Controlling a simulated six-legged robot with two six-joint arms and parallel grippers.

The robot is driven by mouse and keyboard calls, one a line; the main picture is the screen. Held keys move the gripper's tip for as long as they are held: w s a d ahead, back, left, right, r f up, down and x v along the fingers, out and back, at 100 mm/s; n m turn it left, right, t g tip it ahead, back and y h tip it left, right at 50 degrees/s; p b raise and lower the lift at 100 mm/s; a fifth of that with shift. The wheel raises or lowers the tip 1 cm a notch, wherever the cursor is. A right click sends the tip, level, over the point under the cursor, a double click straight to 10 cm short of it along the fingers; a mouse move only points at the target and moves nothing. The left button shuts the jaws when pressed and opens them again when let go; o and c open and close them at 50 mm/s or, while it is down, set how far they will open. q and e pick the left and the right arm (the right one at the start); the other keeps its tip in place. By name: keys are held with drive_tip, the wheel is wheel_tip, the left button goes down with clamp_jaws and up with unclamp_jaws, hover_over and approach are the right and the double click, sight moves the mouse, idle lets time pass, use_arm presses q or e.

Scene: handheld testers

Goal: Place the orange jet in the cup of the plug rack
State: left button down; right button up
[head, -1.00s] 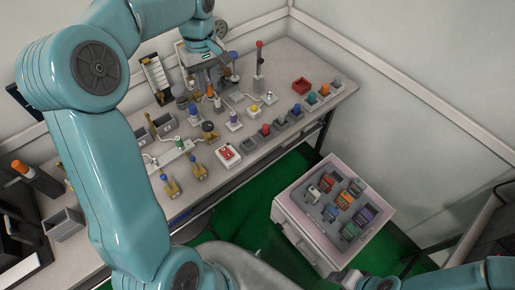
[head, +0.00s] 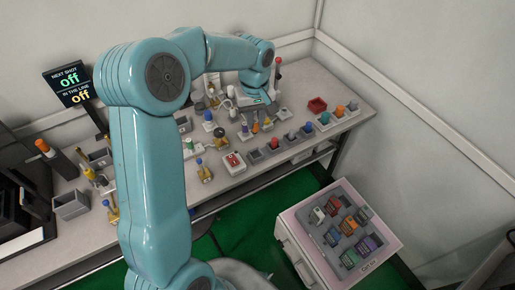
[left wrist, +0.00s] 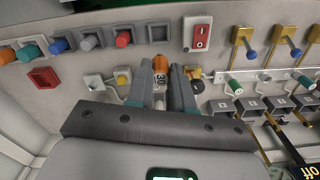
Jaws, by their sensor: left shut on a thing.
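My left gripper (left wrist: 161,85) is shut on the orange jet (left wrist: 159,62), which has an orange top and a pale band marked "30" in the left wrist view. In the head view the gripper (head: 267,113) is above the bench, behind the plug rack's row of grey blocks, with a small orange spot of the jet (head: 267,121) below it. The plug rack's row holds red (head: 273,142), blue and teal plugs, among others. An empty-looking grey cup (head: 255,156) is at its near left end. In the wrist view this cup (left wrist: 157,31) appears just beyond the jet. My right gripper is out of view.
A red switch box (head: 235,162) stands left of the rack. A red tray (head: 317,104) lies behind its far end. A yellow button (left wrist: 122,79) is close beside the gripper. The white cabinet (head: 300,250) stands apart from the bench.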

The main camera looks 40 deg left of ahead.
use_arm(q)
wheel_tip(320, 180, down, 12)
idle(0.4)
drive_tip(key=shift+f, duration=0.2)
drive_tip(key=c, duration=1)
unclamp_jaws()
drive_tip(key=shift+w, duration=0.1)
drive_tip(key=shift+r, duration=0.1)
drive_tip(key=shift+r, duration=0.1)
